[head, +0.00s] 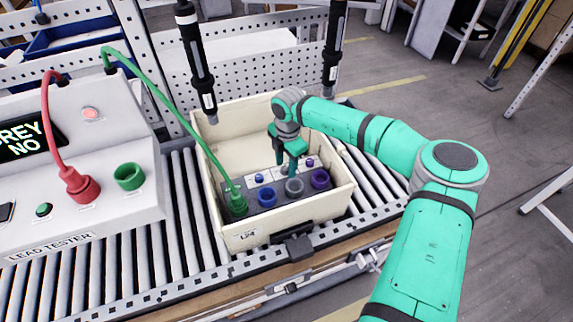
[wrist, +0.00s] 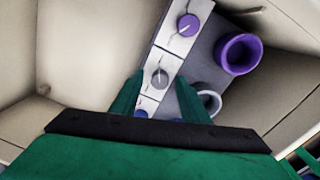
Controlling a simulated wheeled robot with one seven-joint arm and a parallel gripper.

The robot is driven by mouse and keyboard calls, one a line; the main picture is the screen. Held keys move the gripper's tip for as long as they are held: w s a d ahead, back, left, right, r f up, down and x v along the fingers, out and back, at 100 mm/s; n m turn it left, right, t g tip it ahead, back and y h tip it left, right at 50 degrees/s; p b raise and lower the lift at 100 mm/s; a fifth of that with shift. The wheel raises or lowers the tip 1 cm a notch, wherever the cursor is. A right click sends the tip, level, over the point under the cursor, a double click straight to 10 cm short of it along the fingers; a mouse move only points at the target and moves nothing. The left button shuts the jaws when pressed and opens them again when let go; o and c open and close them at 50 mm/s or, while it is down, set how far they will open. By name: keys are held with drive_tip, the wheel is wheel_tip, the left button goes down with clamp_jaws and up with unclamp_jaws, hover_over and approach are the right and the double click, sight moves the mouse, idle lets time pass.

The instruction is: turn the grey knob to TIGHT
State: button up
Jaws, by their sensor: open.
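The grey knob (wrist: 160,78) is on a pale strip of the panel in the wrist view, between the purple knob (wrist: 188,25) and the blue knob (wrist: 141,113). A light pointer line shows on the grey knob; no TIGHT label is readable. My gripper (wrist: 160,84) is open, with one finger on each side of the grey knob as seen from the wrist; I cannot tell whether they touch it. In the head view my gripper (head: 291,168) reaches down into the cream crate (head: 240,130) and hides the grey knob. The grey socket (head: 294,187) is just in front.
Blue (head: 267,196) and purple (head: 320,179) sockets flank the grey one. A green plug (head: 236,203) with a cable sits at the panel's left end. Crate walls surround my gripper. Two hanging black tools (head: 198,65) (head: 335,45) are near. The lead tester (head: 85,180) display shows "REY NO".

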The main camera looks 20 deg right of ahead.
sight(287, 169)
wheel_tip(287, 169, up, 11)
drive_tip(key=shift+s+f, duration=0.2)
drive_tip(key=shift+s, duration=0.15)
drive_tip(key=shift+d, duration=0.1)
drive_tip(key=shift+w, duration=0.15)
idle(0.3)
